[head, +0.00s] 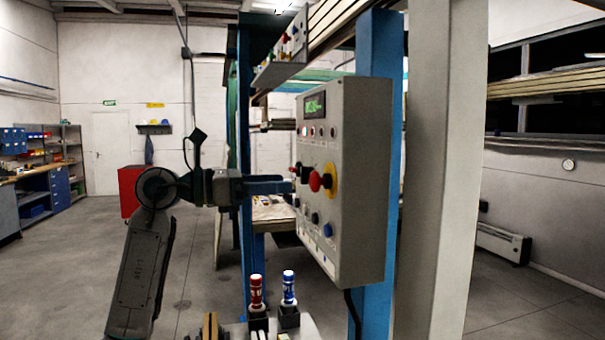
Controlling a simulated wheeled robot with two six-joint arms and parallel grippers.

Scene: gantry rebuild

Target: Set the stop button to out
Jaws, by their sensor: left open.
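The stop button (315,181) is a red mushroom head in front of a round yellow backing (330,182). It sits on the face of a grey control box (360,180), which is seen at a steep angle. Whether the button is in or out cannot be told from here. My left gripper (291,184) is open and level with the button, just left of it. Its fingers point at the panel face. A dark part by the fingertips partly covers the panel there, and I cannot tell whether anything touches the button.
The box has a small green display (314,105) and several other buttons and lamps. A blue post (379,60) stands behind it. A red bottle (256,291) and a blue bottle (289,287) stand in holders below. A red cabinet (131,191) stands farther back.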

